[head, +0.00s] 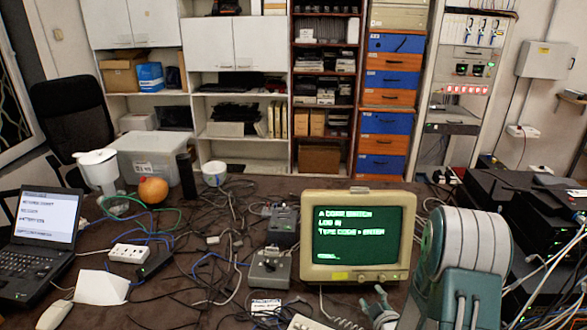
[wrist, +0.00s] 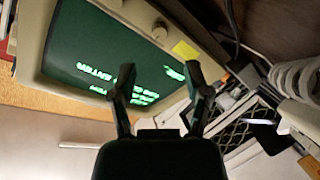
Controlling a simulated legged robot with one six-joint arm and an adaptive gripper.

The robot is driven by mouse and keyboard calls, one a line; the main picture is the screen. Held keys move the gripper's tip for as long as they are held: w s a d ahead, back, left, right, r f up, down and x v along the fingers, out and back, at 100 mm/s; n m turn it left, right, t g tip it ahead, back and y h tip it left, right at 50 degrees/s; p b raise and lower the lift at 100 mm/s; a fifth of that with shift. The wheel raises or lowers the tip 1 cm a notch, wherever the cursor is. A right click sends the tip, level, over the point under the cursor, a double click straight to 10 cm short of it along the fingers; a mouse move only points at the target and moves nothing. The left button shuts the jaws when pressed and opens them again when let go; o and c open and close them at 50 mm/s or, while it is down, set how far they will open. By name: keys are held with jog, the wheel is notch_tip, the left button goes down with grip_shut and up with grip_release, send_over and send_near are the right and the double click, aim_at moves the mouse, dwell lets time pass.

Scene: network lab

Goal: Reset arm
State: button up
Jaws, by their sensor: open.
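My gripper (head: 378,303) is at the lower middle right of the head view, just in front of the beige monitor (head: 308,270). Its two fingers stand apart with nothing between them. In the wrist view my gripper (wrist: 160,80) is open and empty, with the monitor (wrist: 32,35) tilted behind it. Green text glows on the monitor's dark screen. I cannot tell the exact gap between the fingers and the monitor. My arm fills the lower right of the head view and hides part of the table.
A laptop (head: 42,232), a white power strip (head: 128,253), a pitcher (head: 98,172) and an orange round object (head: 153,190) are on the left of the table. Grey boxes (head: 270,267) and many loose cables lie left of the monitor. Black equipment (head: 500,195) stands at the right.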

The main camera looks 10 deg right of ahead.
jog(key=s+a+r+m+g+h, duration=0.1)
jog(key=s+a+r+m+g, duration=0.15)
jog(key=r, duration=0.65)
jog(key=s+a+r+m+g+h, duration=0.1)
jog(key=s+a+r+m+g, duration=0.15)
jog(key=r, duration=0.55)
jog(key=s+a+r+m+g, duration=0.2)
jog(key=s+a+r, duration=0.1)
jog(key=s, duration=0.7)
jog(key=s+a+r+m+g+y, duration=0.1)
jog(key=s+a+r, duration=0.3)
jog(key=s, duration=0.6)
notch_tip(320, 180, up, 2)
jog(key=shift+s+m+g, duration=0.25)
jog(key=shift+m+g, duration=0.15)
jog(key=shift+g, duration=0.3)
